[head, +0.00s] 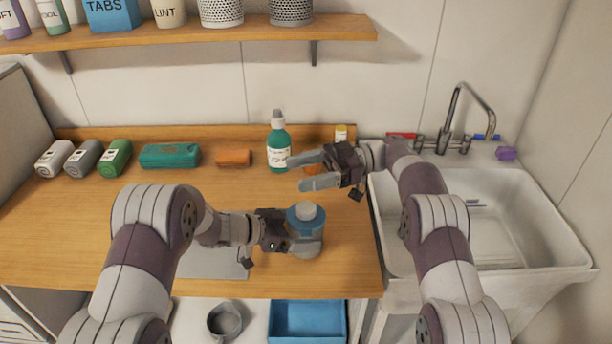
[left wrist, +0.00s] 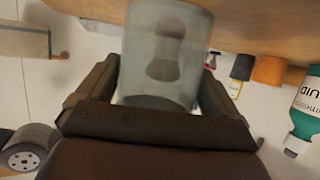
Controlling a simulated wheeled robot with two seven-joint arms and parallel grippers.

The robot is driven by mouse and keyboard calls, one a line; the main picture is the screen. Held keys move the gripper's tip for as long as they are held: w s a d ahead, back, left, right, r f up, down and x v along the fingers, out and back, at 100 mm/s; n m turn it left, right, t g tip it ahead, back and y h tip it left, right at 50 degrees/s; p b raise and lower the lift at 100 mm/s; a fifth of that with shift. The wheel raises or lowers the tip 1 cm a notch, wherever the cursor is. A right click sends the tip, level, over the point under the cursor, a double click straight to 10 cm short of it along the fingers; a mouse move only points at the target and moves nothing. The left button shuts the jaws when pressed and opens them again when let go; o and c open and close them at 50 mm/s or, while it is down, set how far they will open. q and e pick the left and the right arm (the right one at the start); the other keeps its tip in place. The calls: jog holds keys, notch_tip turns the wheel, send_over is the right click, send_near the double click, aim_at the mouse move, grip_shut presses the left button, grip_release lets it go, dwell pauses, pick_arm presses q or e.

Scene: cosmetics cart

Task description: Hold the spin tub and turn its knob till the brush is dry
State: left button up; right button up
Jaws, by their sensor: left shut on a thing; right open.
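The spin tub (head: 306,228) stands upright near the front edge of the wooden counter, with a blue lid and a grey knob (head: 306,210) on top. My left gripper (head: 290,236) is shut on the tub's side. In the left wrist view the clear tub wall (left wrist: 166,60) sits between the fingers, and the brush (left wrist: 166,50) shows as a blurred dark shape inside. My right gripper (head: 318,171) is open and empty. It is above and behind the knob, apart from it, with its fingers pointing left.
A teal bottle (head: 279,150) stands behind my right gripper. An orange block (head: 233,158), a teal case (head: 170,156) and several lying bottles (head: 115,158) are at the back left. The sink (head: 490,225) is at right. A grey mat (head: 208,263) lies left of the tub.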

notch_tip(320, 180, up, 4)
jog(key=d, duration=0.1)
notch_tip(320, 180, up, 4)
jog(key=t+y, duration=0.3)
jog(key=t, duration=0.1)
send_over(313, 213)
jog(key=s+d, duration=0.2)
jog(key=s+d+f+n+t+h, duration=0.2)
jog(key=s+f+n+t+h, duration=0.1)
jog(key=f+n+t, duration=0.45)
jog(key=s+d+f+n+t+h, duration=0.3)
jog(key=s+f+n+t, duration=0.1)
jog(key=f+n+t, duration=0.3)
jog(key=w+a+f+n, duration=0.1)
jog(key=w+a+n, duration=0.1)
jog(key=w, duration=0.1)
jog(key=w+a+f+n+h, duration=0.1)
jog(key=w+a+n, duration=0.2)
jog(key=w+a+f+n+t+h, duration=0.1)
jog(key=w+a+n, duration=0.1)
jog(key=w+n, duration=0.1)
jog(key=shift+w+a+f, duration=0.25)
